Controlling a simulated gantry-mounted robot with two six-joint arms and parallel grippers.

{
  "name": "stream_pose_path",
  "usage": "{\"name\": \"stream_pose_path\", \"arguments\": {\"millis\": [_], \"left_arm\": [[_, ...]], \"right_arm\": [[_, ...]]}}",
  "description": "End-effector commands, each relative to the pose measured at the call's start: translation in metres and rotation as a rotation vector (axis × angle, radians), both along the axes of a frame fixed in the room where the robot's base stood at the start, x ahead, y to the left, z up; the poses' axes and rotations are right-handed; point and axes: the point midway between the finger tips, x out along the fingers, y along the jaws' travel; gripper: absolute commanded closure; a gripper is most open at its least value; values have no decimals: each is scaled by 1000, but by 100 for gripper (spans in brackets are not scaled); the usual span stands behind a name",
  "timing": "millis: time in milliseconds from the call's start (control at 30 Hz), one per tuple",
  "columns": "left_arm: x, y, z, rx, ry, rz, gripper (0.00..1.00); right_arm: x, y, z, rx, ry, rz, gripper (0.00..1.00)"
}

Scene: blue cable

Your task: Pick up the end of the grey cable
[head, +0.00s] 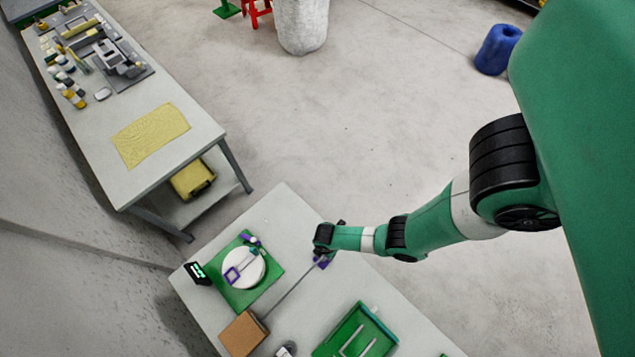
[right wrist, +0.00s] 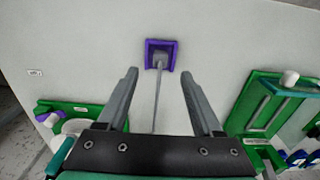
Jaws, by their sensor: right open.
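The grey cable (right wrist: 156,100) lies on the white table, with its grey end (right wrist: 160,61) in a purple square holder (right wrist: 150,47). In the head view the cable (head: 285,295) runs from the purple holder (head: 321,263) towards a brown box. My right gripper (right wrist: 160,74) is open and empty in the right wrist view. The cable runs between its two fingers, and the end lies just beyond the fingertips. In the head view my right gripper (head: 323,242) is beside the holder and partly hides it. I cannot tell its exact height. My left gripper is not in view.
On the same table (head: 283,209) are a green board (head: 233,299) with a white disc (head: 253,277), a black device with a green display (head: 197,273), a brown box (head: 243,334) and a green tray (head: 325,347). The table beyond the holder is clear.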

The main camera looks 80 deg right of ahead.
Motion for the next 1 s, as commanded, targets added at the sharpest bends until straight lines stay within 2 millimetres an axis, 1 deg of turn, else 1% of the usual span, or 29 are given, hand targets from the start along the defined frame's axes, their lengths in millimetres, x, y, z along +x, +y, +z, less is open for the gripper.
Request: {"name": "stream_pose_path", "arguments": {"millis": [33,67,133,267,333,533,600,667,900,933,1000], "left_arm": [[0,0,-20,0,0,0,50],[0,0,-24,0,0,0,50],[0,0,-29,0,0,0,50],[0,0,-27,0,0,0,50],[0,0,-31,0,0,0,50],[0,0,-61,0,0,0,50],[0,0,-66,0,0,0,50],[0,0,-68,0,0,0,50],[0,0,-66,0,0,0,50],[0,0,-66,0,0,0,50],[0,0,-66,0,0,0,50]], "right_arm": [[0,0,-20,-1,-1,0,32],[0,0,-24,-1,-1,0,32],[1,0,-29,0,-1,0,32],[1,0,-27,-1,-2,0,32],[1,1,-30,-1,-2,0,32],[2,6,-65,0,0,1,32],[2,5,-74,0,0,-1,32],[2,5,-78,-1,-1,-1,32],[2,5,-78,-1,-2,-1,32],[2,5,-78,-1,-2,-1,36],[2,5,-78,-1,-2,-1,49]]}}
